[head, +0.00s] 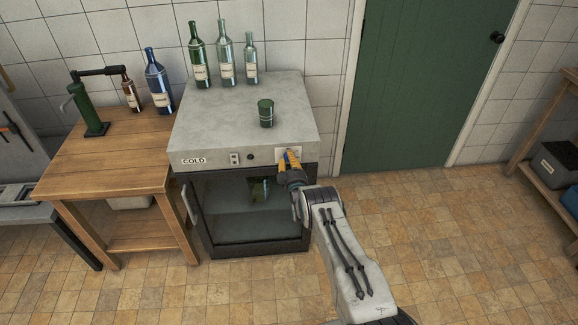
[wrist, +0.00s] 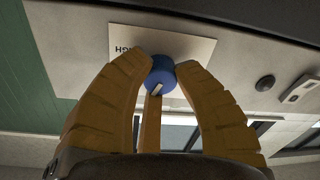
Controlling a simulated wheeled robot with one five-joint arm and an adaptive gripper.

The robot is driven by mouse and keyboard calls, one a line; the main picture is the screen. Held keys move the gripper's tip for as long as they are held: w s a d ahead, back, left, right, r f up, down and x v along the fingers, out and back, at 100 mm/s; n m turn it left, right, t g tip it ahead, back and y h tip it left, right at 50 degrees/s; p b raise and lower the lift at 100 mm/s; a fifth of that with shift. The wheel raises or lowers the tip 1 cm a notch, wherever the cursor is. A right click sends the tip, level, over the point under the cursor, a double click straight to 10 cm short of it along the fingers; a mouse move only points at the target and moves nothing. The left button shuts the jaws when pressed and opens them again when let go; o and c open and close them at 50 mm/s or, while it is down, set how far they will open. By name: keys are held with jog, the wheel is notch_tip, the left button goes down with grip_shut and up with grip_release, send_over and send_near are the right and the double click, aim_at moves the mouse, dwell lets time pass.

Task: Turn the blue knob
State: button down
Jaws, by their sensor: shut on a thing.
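The blue knob (wrist: 160,77) shows in the wrist view on a pale label plate (wrist: 190,47) fixed to the front panel of the cold cabinet. Part of a printed word shows on the plate, upside down. My gripper (wrist: 161,72) has its orange fingers closed around the knob, one on each side. A pale mark on the knob's face points down in the wrist view. In the head view my gripper (head: 290,156) is at the right end of the cabinet's front panel, and its fingers hide the knob there.
The cold cabinet (head: 222,143) has a glass door below the panel. A green cup (head: 266,113) and several bottles stand on its top. A wooden table (head: 100,165) stands at left. A green door (head: 415,80) is at right, with clear tiled floor before it.

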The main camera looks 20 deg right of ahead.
jog(key=shift+d+f+m+b, duration=0.1)
jog(key=shift+m+b, duration=0.6)
jog(key=shift+b, duration=2.2)
jog(key=shift+r+m+b, duration=0.3)
jog(key=shift+b, duration=0.95)
jog(key=c, duration=0.9)
grip_release()
jog(key=shift+f, duration=0.15)
jog(key=shift+s+f, duration=0.1)
jog(key=shift+s+a+f, duration=0.1)
jog(key=shift+s+a, duration=0.15)
jog(key=shift+s, duration=1.7)
jog(key=shift+s+a, duration=0.25)
jog(key=shift+s, duration=1.65)
jog(key=shift+s+a+f, duration=0.1)
jog(key=shift+s+a, duration=0.15)
jog(key=shift+s, duration=1.7)
